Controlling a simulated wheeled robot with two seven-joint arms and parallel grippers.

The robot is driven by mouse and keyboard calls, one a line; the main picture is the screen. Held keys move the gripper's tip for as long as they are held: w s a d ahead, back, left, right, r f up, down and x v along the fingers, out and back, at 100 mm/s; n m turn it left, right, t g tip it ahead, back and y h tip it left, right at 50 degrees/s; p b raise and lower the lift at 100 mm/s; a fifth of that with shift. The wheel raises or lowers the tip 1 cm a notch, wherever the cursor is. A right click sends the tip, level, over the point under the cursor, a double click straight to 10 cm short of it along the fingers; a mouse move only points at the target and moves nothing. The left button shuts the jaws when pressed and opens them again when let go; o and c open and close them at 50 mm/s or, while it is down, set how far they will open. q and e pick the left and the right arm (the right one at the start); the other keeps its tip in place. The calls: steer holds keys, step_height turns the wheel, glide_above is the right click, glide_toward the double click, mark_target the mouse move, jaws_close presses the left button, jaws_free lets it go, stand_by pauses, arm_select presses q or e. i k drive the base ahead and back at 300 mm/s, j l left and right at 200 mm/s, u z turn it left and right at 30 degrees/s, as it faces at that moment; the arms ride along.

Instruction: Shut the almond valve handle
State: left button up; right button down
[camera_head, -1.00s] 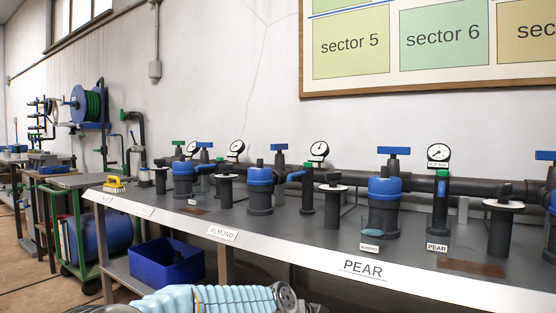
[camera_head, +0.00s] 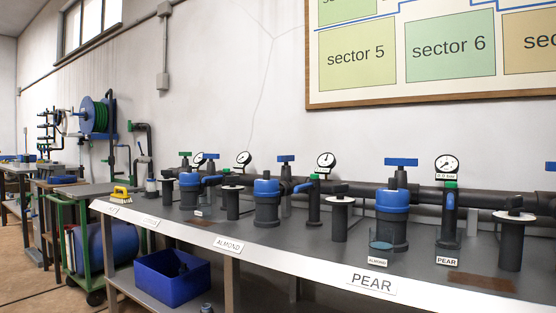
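The ALMOND label (camera_head: 229,246) is on the bench's front edge, left of the larger PEAR label (camera_head: 371,283). Behind and right of it stand a black filter with a blue cap (camera_head: 267,188), a blue T-handle (camera_head: 286,158) and a blue lever handle (camera_head: 302,188), which sticks out sideways near a gauge post. A small ALMOND tag (camera_head: 377,262) also stands before the large blue-capped filter (camera_head: 393,202), left of the PEAR tag (camera_head: 446,262). A blue handle (camera_head: 450,201) runs upright on the post behind the PEAR tag. Which handle is the almond one, I cannot tell for certain. Neither gripper shows.
The grey bench (camera_head: 325,257) carries several black posts with white discs (camera_head: 340,200), gauges (camera_head: 326,160) and a dark pipe along the back. A yellow brush (camera_head: 121,194) lies at its left end. A blue crate (camera_head: 172,277) is on the lower shelf. A green cart stands at left.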

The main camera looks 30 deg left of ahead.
mark_target(286, 159)
steer(key=j+u, duration=0.15)
steer(key=u, duration=0.25)
steer(key=j+u, duration=0.15)
steer(key=u, duration=0.3)
